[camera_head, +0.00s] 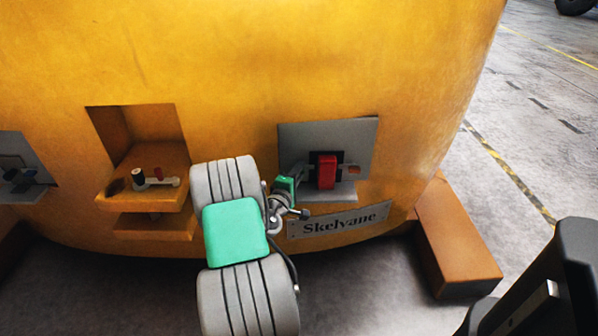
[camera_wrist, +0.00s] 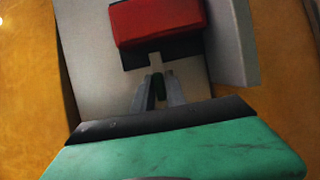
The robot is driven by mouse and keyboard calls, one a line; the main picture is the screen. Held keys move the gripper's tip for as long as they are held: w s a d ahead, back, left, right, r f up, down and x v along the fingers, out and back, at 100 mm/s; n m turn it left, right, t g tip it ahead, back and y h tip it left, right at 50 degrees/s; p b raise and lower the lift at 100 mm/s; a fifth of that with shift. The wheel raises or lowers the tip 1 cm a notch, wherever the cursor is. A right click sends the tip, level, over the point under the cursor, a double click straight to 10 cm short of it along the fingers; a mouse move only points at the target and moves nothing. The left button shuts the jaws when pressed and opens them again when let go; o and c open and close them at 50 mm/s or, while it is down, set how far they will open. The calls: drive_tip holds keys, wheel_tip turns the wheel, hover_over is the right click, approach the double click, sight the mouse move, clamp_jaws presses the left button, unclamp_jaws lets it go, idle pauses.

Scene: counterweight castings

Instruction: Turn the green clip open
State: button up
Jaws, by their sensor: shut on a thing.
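The green clip (camera_wrist: 160,88) shows as a small dark green piece between my two grey fingertips in the wrist view. My gripper (camera_wrist: 159,95) is shut on it, just below a red block (camera_wrist: 157,22) on a grey panel. In the head view my gripper (camera_head: 302,173) reaches the left side of the same red block (camera_head: 327,171). The clip cannot be made out there. Most of the clip is hidden by the fingers, so its angle cannot be told.
The grey panel (camera_head: 350,135) is set in a large yellow casting (camera_head: 300,60). A "Skelvane" plate (camera_head: 338,221) sits below it. Left is a recess with a small knob (camera_head: 139,178); another panel (camera_head: 15,148) is at the far left. An orange-brown block (camera_head: 455,240) stands right.

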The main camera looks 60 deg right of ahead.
clamp_jaws()
drive_tip(key=m+y+p, duration=0.1)
drive_tip(key=m, duration=0.1)
drive_tip(key=m+p, duration=0.2)
drive_tip(key=shift+r+y, duration=0.2)
drive_tip(key=shift+y, duration=0.2)
drive_tip(key=m+t+y+p, duration=0.1)
drive_tip(key=m, duration=0.1)
drive_tip(key=m+t+y+p, duration=0.1)
drive_tip(key=m+p, duration=0.1)
drive_tip(key=shift+f+m, duration=0.1)
drive_tip(key=shift+m, duration=0.3)
drive_tip(key=shift+f+m+t+y, duration=0.15)
drive_tip(key=shift+m+t+y, duration=0.55)
drive_tip(key=shift+m, duration=0.5)
drive_tip(key=shift+m+t+y+b, duration=0.4)
drive_tip(key=shift+m+t+b, duration=0.25)
drive_tip(key=shift+m, duration=0.45)
drive_tip(key=o, duration=0.7)
unclamp_jaws()
